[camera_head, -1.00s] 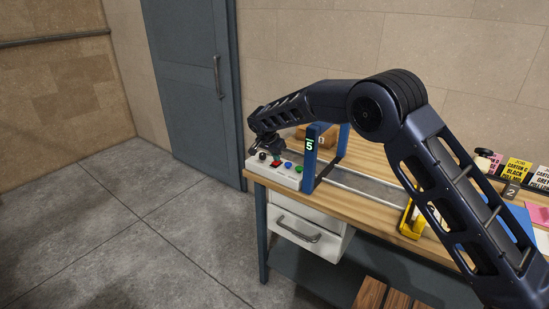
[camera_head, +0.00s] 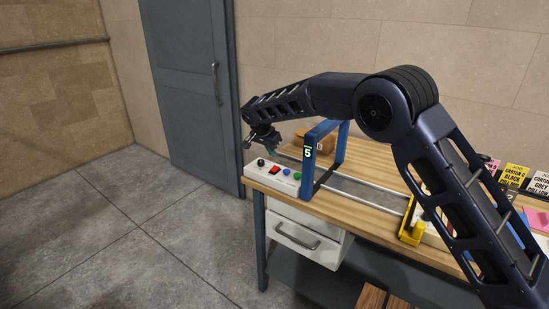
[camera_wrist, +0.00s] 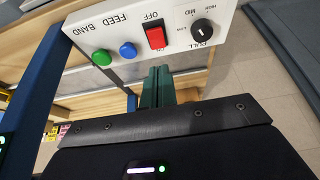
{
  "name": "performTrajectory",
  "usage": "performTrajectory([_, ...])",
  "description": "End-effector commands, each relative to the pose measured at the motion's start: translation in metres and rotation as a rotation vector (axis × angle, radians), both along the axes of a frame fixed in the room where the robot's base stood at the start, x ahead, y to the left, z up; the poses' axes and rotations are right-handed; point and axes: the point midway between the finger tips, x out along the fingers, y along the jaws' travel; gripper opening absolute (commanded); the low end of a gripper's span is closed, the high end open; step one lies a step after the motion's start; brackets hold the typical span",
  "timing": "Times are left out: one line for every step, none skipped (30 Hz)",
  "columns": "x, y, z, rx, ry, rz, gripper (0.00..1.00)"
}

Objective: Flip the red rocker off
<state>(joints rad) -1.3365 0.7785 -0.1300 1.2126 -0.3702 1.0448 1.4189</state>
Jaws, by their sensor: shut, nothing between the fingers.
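The red rocker (camera_head: 274,170) sits on the white control box at the left end of the bench. In the wrist view the red rocker (camera_wrist: 155,37) lies between the labels OFF and ON. Which side of it is pressed in is too small to tell. My gripper (camera_head: 272,151) hangs above the box, apart from it. In the wrist view my gripper's green fingers (camera_wrist: 157,80) are together and empty, pointing toward the box near the rocker's ON end, without visible contact.
The white control box (camera_head: 258,177) also carries a black knob (camera_wrist: 202,30), a blue button (camera_wrist: 128,49) and a green button (camera_wrist: 102,58). A blue frame (camera_head: 308,165) with a "5" display stands right of the box. Floor at left is clear.

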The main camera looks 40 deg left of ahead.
Motion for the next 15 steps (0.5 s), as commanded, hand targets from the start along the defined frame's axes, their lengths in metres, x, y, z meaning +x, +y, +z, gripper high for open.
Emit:
performTrajectory([-0.007, 0.0, 0.008, 0.001, -0.001, 0.0, 0.0])
performTrajectory([-0.01, 0.0, 0.013, 0.002, -0.001, 0.0, 0.0])
performTrajectory([-0.016, 0.0, 0.018, 0.002, -0.001, 0.0, 0.0])
performTrajectory([-0.02, 0.0, 0.021, 0.001, -0.001, 0.0, 0.0])
performTrajectory([-0.023, 0.0, 0.024, 0.001, -0.001, 0.0, 0.0])
performTrajectory([-0.028, 0.0, 0.029, 0.001, -0.001, 0.0, 0.0])
performTrajectory([-0.03, 0.0, 0.032, 0.001, -0.001, 0.0, 0.0])
performTrajectory([-0.033, 0.0, 0.035, 0.001, -0.001, 0.0, 0.0])
performTrajectory([-0.036, 0.0, 0.038, 0.001, -0.001, 0.0, 0.0])
performTrajectory([-0.038, 0.0, 0.04, 0.001, -0.001, 0.0, 0.0])
performTrajectory([-0.04, -0.001, 0.042, 0.0, -0.001, -0.001, 0.0])
performTrajectory([-0.042, -0.001, 0.044, 0.0, -0.001, -0.001, 0.0])
performTrajectory([-0.043, -0.001, 0.045, 0.0, -0.001, -0.001, 0.0])
performTrajectory([-0.044, -0.001, 0.046, 0.0, -0.001, -0.001, 0.0])
performTrajectory([-0.045, -0.001, 0.047, 0.0, -0.001, -0.001, 0.0])
